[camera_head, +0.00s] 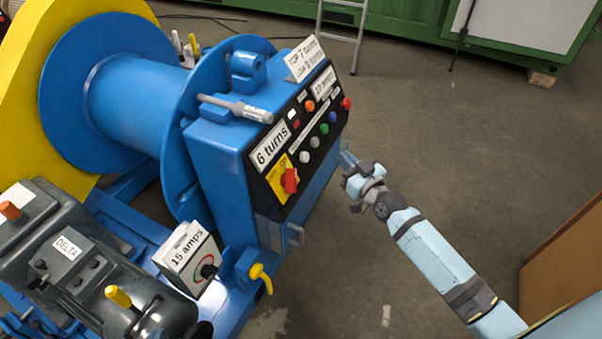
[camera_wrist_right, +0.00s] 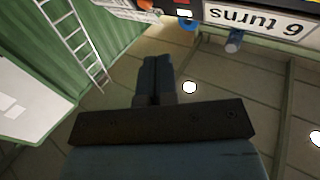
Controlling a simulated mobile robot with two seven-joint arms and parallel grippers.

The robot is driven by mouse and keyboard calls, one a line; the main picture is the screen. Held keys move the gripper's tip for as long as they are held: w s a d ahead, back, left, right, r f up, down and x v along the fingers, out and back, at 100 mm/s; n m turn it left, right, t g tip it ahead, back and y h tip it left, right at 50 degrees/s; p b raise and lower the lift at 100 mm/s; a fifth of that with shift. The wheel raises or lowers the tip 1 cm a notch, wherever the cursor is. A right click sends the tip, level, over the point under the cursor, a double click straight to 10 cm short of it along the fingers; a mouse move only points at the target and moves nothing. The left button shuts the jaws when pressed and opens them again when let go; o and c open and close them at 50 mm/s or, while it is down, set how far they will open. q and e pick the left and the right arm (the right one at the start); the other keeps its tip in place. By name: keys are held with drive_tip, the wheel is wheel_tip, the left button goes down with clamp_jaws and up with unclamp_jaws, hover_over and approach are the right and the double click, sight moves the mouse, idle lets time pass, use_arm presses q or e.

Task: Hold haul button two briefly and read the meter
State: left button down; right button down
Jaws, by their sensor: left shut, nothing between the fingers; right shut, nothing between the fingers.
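The blue control box has a black front panel (camera_head: 285,150) with several round buttons: white (camera_head: 304,157), grey (camera_head: 314,142), green (camera_head: 324,129), blue (camera_head: 333,117), red (camera_head: 345,103) and orange (camera_head: 310,105). I cannot read which is haul button two. A label reads "6 turns" (camera_head: 271,145); it shows upside down in the right wrist view (camera_wrist_right: 272,22). A small panel plate (camera_head: 323,84) has partly legible text. My right gripper (camera_head: 347,160) is shut and empty, in front of the panel's right side, apart from the buttons. My left gripper is out of view.
A red rotary switch on a yellow plate (camera_head: 289,180) is low on the panel. A grey-handled lever (camera_head: 236,106) lies across the box top.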

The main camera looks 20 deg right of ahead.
sight(305, 157)
use_arm(q)
drive_tip(key=shift+s+a+f+b, duration=0.1)
drive_tip(key=shift+a+f+b, duration=0.05)
drive_tip(key=shift+f+b, duration=0.45)
use_arm(e)
drive_tip(key=shift+w+d+t, duration=0.3)
drive_tip(key=shift+w+d, duration=0.15)
drive_tip(key=shift+w, duration=0.4)
drive_tip(key=shift+f, duration=0.1)
